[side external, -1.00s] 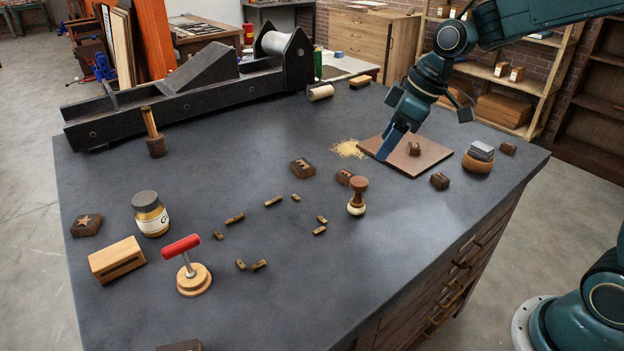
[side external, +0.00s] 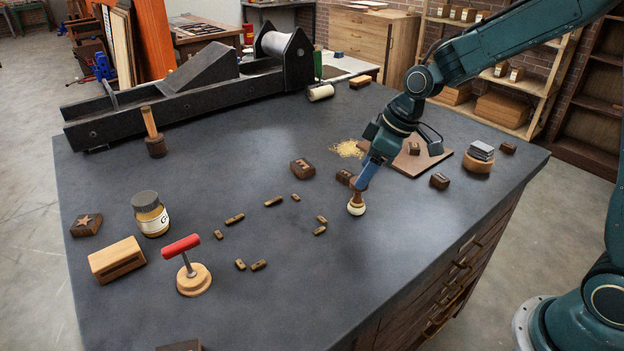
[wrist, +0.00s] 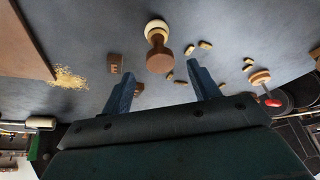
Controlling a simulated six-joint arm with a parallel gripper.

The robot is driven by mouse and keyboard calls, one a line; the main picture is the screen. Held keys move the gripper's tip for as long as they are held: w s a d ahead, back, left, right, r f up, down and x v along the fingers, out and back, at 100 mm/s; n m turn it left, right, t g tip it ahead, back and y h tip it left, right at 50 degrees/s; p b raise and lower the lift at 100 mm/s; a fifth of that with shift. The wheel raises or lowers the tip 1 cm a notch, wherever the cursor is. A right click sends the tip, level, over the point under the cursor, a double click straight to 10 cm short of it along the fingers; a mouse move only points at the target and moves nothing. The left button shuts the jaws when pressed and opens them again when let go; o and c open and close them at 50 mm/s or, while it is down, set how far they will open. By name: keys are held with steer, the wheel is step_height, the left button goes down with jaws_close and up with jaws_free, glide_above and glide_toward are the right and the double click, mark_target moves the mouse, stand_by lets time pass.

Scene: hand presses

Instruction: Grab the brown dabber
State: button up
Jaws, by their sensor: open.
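The brown dabber (side external: 356,204) stands upright on the dark bench top, with a turned brown handle and a round cream base. My gripper (side external: 361,182) is over it from the upper right, its blue fingers hiding part of the handle in the side view. In the wrist view the dabber (wrist: 158,52) shows between and just beyond the two spread fingers of my gripper (wrist: 158,76). The gripper is open and holds nothing. I cannot tell whether a finger touches the handle.
A wooden block (side external: 344,176) sits close behind the dabber. A brown board (side external: 440,160) lies behind my gripper, beside yellow shavings (side external: 347,149). Small type pieces (side external: 320,230) lie to the left, and a red-handled tool (side external: 190,270) stands further left. The bench in front is clear.

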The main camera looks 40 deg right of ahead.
steer(key=shift+w+a+f, duration=0.1)
steer(key=shift+w+f, duration=0.1)
steer(key=shift+f, duration=0.3)
steer(key=shift+x, duration=2.55)
steer(key=shift+s, duration=0.1)
steer(key=c, duration=1.1)
steer(key=shift+r, duration=0.1)
step_height(320, 180, up, 20)
steer(key=shift+f, duration=0.1)
